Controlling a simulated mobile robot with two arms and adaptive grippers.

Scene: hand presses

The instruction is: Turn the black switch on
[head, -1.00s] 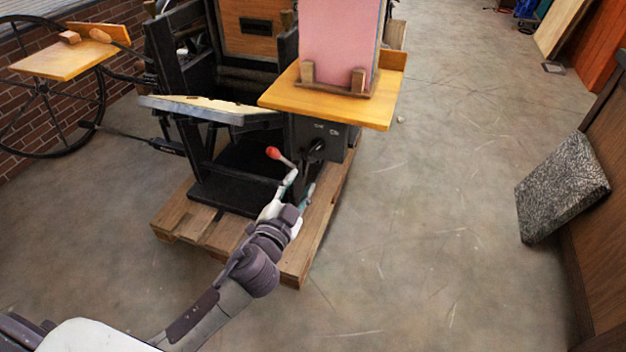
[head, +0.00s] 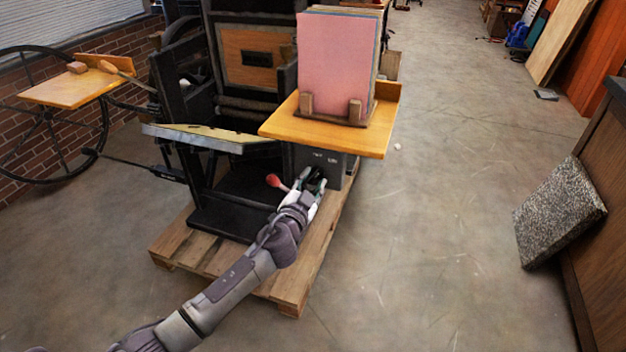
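The black switch (head: 317,174) is on the dark box (head: 336,168) under the yellow side shelf of the hand press. Only part of it shows, between and behind my fingers. My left gripper (head: 311,178) is at the front of this box, its fingers apart on either side of the switch. Whether they touch it cannot be told. A lever with a red knob (head: 273,181) stands just left of the gripper. My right gripper is not in view.
The press stands on a wooden pallet (head: 287,288). The yellow shelf (head: 283,124) holding pink sheets (head: 335,65) overhangs the box just above my gripper. A speckled stone slab (head: 560,212) leans at the right. The floor (head: 440,200) between is clear.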

